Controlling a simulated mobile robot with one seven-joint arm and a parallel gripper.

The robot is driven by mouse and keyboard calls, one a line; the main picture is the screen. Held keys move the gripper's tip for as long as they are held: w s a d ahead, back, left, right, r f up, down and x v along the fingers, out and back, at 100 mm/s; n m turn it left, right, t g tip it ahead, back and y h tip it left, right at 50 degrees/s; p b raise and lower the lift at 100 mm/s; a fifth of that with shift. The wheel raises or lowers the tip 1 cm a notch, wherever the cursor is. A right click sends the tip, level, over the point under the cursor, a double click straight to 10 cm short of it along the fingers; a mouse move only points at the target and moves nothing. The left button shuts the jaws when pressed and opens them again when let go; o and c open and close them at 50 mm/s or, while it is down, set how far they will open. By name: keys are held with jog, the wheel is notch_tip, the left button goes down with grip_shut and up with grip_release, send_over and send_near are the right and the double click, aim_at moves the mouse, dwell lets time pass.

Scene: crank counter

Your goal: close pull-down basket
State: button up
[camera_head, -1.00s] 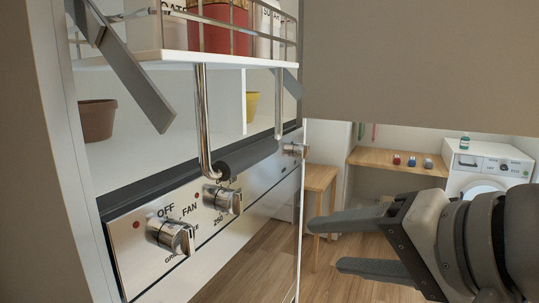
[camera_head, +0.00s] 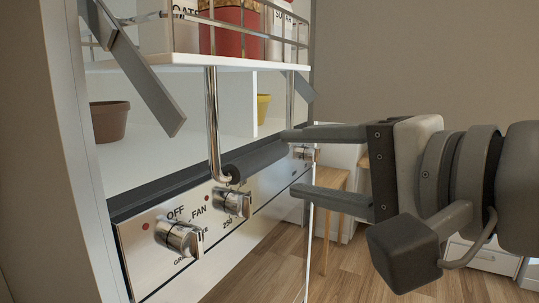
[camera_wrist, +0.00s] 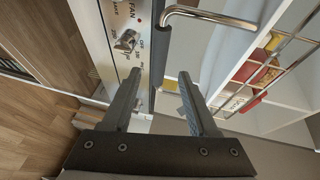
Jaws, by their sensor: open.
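The pull-down basket (camera_head: 180,58) is a white shelf with a chrome wire rail, lowered out in front of the cabinet on grey swing arms (camera_head: 140,75). It holds jars and tins. A chrome handle with a dark cylindrical grip (camera_head: 255,159) hangs below it, in front of the control panel. In the wrist view the chrome bar (camera_wrist: 212,16) and the basket (camera_wrist: 265,75) show at the upper right. My gripper (camera_head: 293,162) is open and empty, to the right of the grip. Its upper fingertip overlaps the grip's right end in the head view; I cannot tell whether they touch.
A panel with knobs (camera_head: 180,238) runs just below the handle. Pots (camera_head: 109,121) stand inside the cabinet behind the basket. A wooden table (camera_head: 331,180) and a white appliance (camera_head: 490,258) are farther back at right.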

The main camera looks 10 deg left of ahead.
aim_at(246, 158)
jog(key=shift+x, duration=5.8)
jog(key=shift+f, duration=0.1)
jog(key=shift+d, duration=0.1)
grip_shut()
